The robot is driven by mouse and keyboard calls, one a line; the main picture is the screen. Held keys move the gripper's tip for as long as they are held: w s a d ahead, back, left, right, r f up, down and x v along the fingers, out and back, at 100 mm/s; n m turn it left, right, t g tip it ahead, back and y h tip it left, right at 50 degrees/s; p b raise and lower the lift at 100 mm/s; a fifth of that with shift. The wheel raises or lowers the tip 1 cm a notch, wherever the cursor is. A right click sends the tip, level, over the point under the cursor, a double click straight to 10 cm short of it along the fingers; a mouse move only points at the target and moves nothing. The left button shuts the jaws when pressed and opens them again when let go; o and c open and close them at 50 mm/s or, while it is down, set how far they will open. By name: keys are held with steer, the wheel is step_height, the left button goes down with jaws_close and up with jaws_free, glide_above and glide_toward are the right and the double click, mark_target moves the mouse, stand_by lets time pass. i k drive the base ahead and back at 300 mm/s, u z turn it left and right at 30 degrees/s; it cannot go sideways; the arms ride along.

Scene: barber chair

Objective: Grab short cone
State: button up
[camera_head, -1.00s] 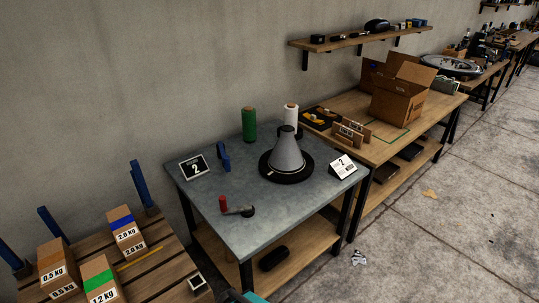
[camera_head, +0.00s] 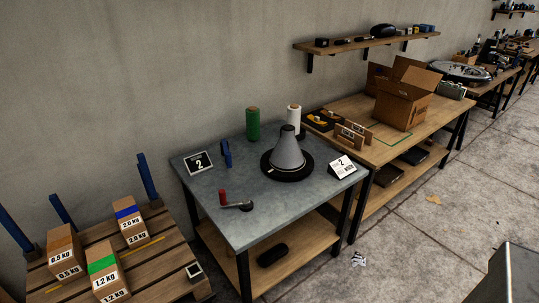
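A grey cone (camera_head: 287,152) with a dark top stands upright on a round black base (camera_head: 270,169), on the grey-topped table (camera_head: 213,186) in the middle of the view. A green spool (camera_head: 252,124) and a white spool (camera_head: 293,119) stand behind it at the table's back edge. I cannot tell from this view whether either counts as the short cone. My gripper is not in view.
A crank with a red handle (camera_head: 223,197), a blue item (camera_head: 226,154) and number signs (camera_head: 198,163) share the table. A pallet (camera_head: 171,250) with labelled weight boxes (camera_head: 131,226) is at left. A wooden bench (camera_head: 375,152) with a cardboard box (camera_head: 404,103) is at right.

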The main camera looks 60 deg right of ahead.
mark_target(287, 154)
steer(key=k, duration=0.25)
steer(key=u, duration=2.35)
steer(key=k, duration=2.45)
steer(key=z, duration=0.05)
